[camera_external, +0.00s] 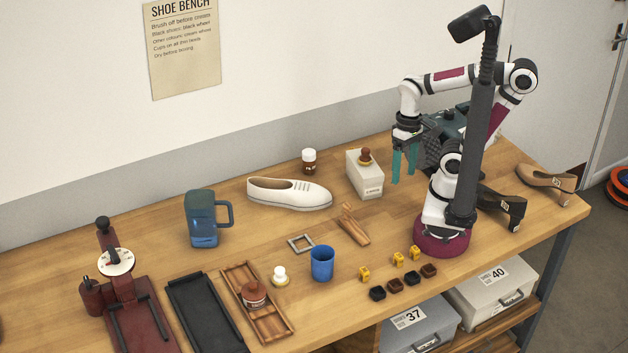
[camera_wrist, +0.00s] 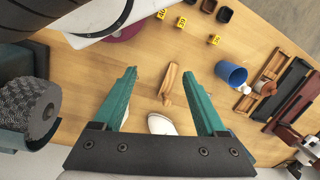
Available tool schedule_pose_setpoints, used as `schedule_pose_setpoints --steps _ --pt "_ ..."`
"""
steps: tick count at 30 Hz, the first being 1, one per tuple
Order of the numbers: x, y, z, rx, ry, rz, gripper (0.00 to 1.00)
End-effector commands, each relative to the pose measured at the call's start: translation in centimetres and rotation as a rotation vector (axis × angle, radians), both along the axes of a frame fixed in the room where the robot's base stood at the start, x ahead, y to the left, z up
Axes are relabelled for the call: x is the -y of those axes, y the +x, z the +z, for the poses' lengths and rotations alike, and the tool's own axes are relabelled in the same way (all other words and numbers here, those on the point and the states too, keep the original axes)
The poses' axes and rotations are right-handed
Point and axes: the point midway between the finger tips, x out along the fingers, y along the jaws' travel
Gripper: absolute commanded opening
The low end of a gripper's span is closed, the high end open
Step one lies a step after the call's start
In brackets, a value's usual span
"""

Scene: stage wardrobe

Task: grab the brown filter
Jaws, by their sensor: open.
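Nothing in view is plainly a filter. The nearest brown match is a row of small square cups in front of my base, of which two look brown: a reddish-brown cup (camera_external: 395,286) and a brown cup (camera_external: 429,271). A black cup (camera_external: 377,293) and a very dark cup (camera_external: 411,278) share the row. Some cups also show at the top edge of the wrist view, including a brownish cup (camera_wrist: 208,5). My gripper (camera_external: 403,174) is open and empty, held above the bench behind the row. In the wrist view its teal fingers (camera_wrist: 158,72) stand wide apart.
Yellow number markers (camera_external: 398,259) stand behind the cups. A blue tumbler (camera_external: 322,264), a wooden forked piece (camera_external: 354,225), a grey square frame (camera_external: 300,243) and a white shoe (camera_external: 289,194) lie leftward. A pale box (camera_external: 365,178) stands near my gripper.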

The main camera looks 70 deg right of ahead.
Motion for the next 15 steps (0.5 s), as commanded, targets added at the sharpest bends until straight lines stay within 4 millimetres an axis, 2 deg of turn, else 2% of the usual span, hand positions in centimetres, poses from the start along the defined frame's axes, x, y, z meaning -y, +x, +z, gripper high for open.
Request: schedule_pose_setpoints --steps 1,2,9,11,14,15 --pt "0.0 0.0 0.0 0.0 0.0 0.0 0.85" --pt "0.0 0.0 0.0 0.0 0.0 0.0 0.89" --pt "0.0 0.0 0.0 0.0 0.0 0.0 0.89" --pt "0.1 0.7 -0.2 0.012 -0.002 0.0 0.89" --pt "0.8 5.1 -1.6 0.1 -0.017 -0.005 0.89" --pt "1.3 8.1 -2.7 0.161 -0.029 -0.018 0.89"
